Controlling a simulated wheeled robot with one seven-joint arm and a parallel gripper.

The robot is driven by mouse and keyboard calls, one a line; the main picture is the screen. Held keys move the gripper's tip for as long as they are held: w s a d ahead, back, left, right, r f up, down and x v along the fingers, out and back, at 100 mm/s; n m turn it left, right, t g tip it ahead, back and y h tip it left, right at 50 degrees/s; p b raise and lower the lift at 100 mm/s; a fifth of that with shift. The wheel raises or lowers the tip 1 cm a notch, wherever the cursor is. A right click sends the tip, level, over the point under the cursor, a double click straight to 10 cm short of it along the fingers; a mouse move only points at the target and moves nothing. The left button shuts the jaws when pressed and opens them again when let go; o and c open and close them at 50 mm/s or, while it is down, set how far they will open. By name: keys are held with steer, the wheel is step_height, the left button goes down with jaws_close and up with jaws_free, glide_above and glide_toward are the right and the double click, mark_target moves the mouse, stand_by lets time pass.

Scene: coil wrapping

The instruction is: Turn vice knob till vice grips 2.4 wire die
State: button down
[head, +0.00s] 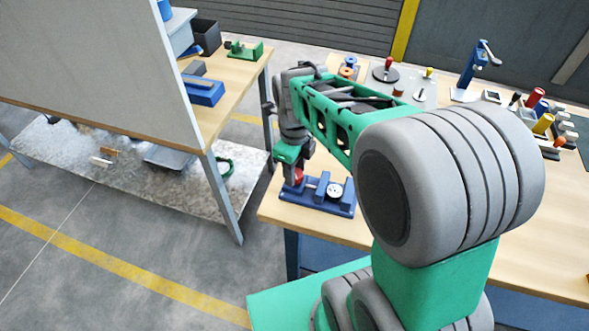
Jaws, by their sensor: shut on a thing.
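A blue vice (317,198) lies at the near left corner of the wooden table. Its red knob (298,177) is at its left end. A round whitish die (335,190) sits at the right part of the vice; whether the jaws touch it is too small to tell. My gripper (291,172) points down at the vice's left end and is shut on the red knob. The fingertips are small and partly hidden, so the exact hold on the knob is unclear.
The wooden table (460,211) is mostly clear to the right of my arm. Colored spools, a blue stand (472,72) and small tools stand towards its back. A second bench (225,75) with a grey panel (95,60) stands at the left, across a floor gap.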

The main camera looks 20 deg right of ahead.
steer(key=shift+r, duration=0.1)
steer(key=c, duration=1.2)
jaws_free()
steer(key=shift+o, duration=0.2)
step_height(320, 180, up, 8)
steer(key=shift+f+b, duration=0.1)
steer(key=shift+b, duration=0.35)
